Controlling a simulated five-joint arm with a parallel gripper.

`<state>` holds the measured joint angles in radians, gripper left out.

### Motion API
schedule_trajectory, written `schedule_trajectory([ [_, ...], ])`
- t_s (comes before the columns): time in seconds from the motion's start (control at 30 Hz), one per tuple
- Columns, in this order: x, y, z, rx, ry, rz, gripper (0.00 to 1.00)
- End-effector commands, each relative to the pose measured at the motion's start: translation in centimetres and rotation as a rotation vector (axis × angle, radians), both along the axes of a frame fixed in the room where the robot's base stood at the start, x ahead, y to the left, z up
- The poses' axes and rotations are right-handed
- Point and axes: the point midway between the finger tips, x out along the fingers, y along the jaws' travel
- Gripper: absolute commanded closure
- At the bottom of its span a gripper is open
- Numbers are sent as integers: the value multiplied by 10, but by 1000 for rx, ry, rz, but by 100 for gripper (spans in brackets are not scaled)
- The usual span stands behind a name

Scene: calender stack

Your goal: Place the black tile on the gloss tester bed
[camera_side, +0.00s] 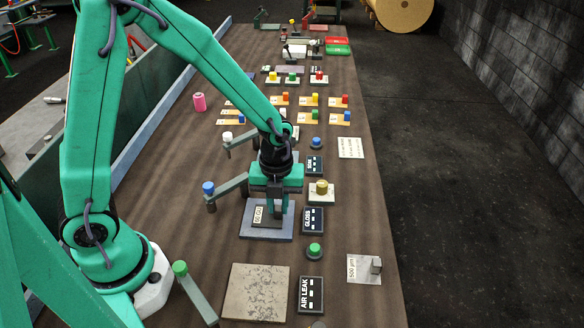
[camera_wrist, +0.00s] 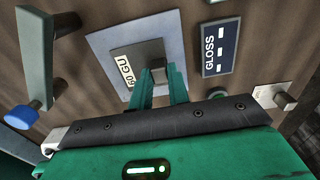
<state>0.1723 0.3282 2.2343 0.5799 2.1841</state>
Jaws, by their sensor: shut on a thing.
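The gloss tester bed is a blue-grey square plate (camera_side: 252,232) beside the GLOSS sign in the side view. It also shows in the wrist view (camera_wrist: 106,42). My gripper (camera_side: 277,210) is directly over the bed, pointing down, and is shut on a dark grey tile. The tile carries a white label reading 60 GU (camera_wrist: 125,68), which faces up. In the wrist view the green fingers (camera_wrist: 159,72) close on a grey block on the tile. The fingers and arm hide part of the tile. I cannot tell whether its underside touches the bed.
The GLOSS sign (camera_side: 313,220) stands right of the bed. A blue-knobbed lever (camera_side: 230,187) is close on the left. A brass knob (camera_side: 321,187) is behind right, and a green button (camera_side: 314,250) is in front. A speckled plate (camera_side: 240,295) lies nearer.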

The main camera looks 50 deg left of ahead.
Motion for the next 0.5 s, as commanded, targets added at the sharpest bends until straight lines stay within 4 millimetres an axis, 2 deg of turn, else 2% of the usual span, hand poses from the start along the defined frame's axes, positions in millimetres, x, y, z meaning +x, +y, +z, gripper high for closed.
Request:
schedule_trajectory([
  [0.43, 0, 0, -4, 0, 0, 0, 100],
  [0.47, 0, 0, -5, 0, 0, 0, 81],
  [0.5, 0, 0, -4, 0, 0, 0, 73],
])
